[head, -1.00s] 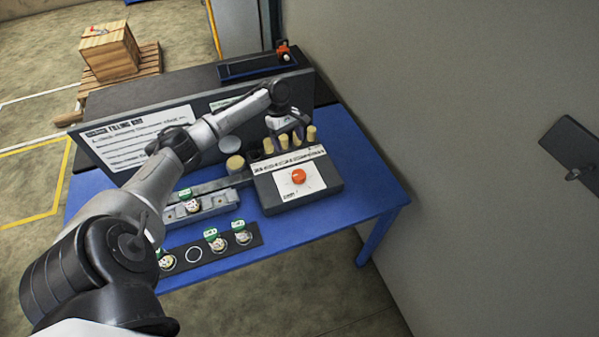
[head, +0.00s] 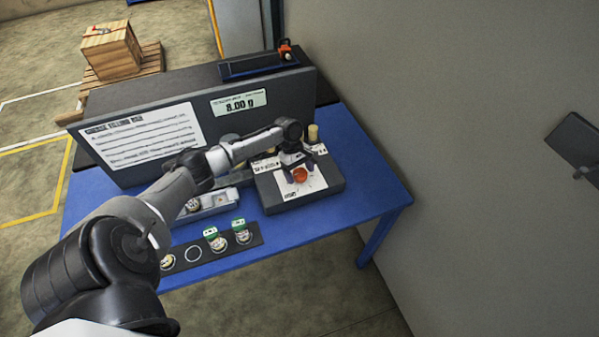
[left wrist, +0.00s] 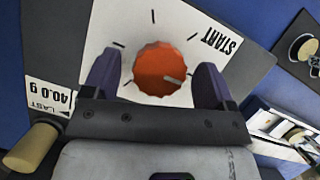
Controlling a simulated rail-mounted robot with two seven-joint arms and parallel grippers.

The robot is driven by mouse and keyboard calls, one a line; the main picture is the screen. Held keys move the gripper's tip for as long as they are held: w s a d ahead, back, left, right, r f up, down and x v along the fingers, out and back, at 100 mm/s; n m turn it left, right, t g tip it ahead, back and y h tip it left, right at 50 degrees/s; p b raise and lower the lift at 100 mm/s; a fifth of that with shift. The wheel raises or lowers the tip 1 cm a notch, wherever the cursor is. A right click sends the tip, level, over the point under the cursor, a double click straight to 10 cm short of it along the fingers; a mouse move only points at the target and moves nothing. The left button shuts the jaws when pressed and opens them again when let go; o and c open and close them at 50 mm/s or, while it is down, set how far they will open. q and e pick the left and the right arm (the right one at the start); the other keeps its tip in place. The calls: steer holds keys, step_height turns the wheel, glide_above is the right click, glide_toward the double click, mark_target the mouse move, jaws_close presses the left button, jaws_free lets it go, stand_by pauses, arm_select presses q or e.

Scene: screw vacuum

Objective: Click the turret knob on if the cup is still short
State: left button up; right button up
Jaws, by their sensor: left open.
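The orange-red turret knob (head: 300,174) sits on the white face of the dark box (head: 330,181) on the blue table. In the left wrist view the knob (left wrist: 158,68) has a pale mark towards its lower right, and START is printed at upper right. My left gripper (head: 298,172) is open over the knob, with one finger on each side; it also shows in the left wrist view (left wrist: 156,84). I cannot tell whether the fingers touch it. A cup (head: 192,204) stands in the grey fixture, partly hidden by my arm. The display (head: 239,103) reads 8.00 g.
A black rack (head: 213,254) at the table's front holds several cups, some with green tags, and an empty ring. A label (left wrist: 50,97) reads LAST 40.0 g. A grey wall (head: 450,150) rises at the right.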

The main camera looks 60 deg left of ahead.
arm_select(q)
steer(key=shift+c, duration=0.2)
steer(key=c, duration=0.9)
steer(key=shift+r+m+p, duration=0.1)
steer(key=shift+m+p, duration=0.45)
steer(key=shift+m, duration=0.15)
steer(key=m+g+p, duration=0.1)
steer(key=m, duration=0.1)
steer(key=shift+w+m+g, duration=0.1)
steer(key=shift+m+g, duration=0.2)
steer(key=m+g+p, duration=0.1)
steer(key=m, duration=0.3)
steer(key=shift+d+y, duration=0.1)
steer(key=shift+y, duration=0.3)
steer(key=shift+m+g+y+p, duration=0.45)
steer(key=shift+m+g, duration=0.25)
steer(key=shift+m, duration=1.1)
